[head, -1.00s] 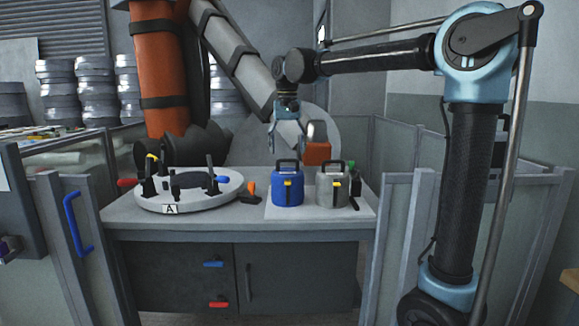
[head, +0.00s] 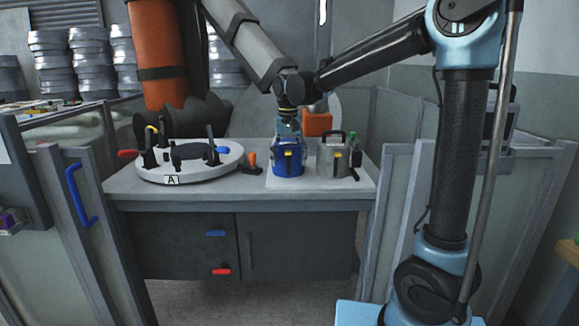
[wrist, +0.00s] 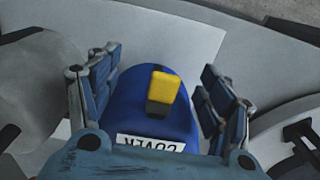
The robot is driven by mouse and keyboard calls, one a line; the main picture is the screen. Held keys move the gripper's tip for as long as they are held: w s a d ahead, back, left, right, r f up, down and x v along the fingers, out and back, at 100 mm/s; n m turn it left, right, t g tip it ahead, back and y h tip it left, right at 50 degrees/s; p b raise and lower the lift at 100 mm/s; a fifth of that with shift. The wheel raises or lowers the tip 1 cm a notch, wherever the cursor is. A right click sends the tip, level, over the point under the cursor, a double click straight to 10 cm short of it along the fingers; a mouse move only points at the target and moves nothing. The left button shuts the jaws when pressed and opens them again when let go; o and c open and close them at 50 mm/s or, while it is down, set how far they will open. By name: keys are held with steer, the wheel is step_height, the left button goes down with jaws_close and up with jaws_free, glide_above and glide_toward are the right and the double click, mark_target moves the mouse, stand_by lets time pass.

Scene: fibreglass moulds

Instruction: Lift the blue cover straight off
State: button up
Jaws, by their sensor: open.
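The blue cover (head: 289,163) stands upright on a white mat on the workbench, with a yellow latch on its front. In the wrist view the blue cover (wrist: 153,112) lies between my fingers, with its yellow latch (wrist: 162,90) and a white label reading "COVER". My gripper (head: 289,147) has come down over the top of the cover from above. In the wrist view my gripper (wrist: 160,95) is open, one finger on each side of the cover. The cover's handle is hidden behind my gripper, and I cannot tell whether the fingers touch the cover.
A grey lidded container (head: 333,158) with a dark handle stands close to the right. A round white mould (head: 190,162) marked A, with clamps and knobs, lies to the left. An orange-handled tool (head: 252,162) lies between. Grey partitions flank the bench (head: 240,203).

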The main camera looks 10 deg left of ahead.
steer(key=shift+f, duration=1.1)
steer(key=shift+c, duration=0.3)
jaws_close()
steer(key=shift+r, duration=2.55)
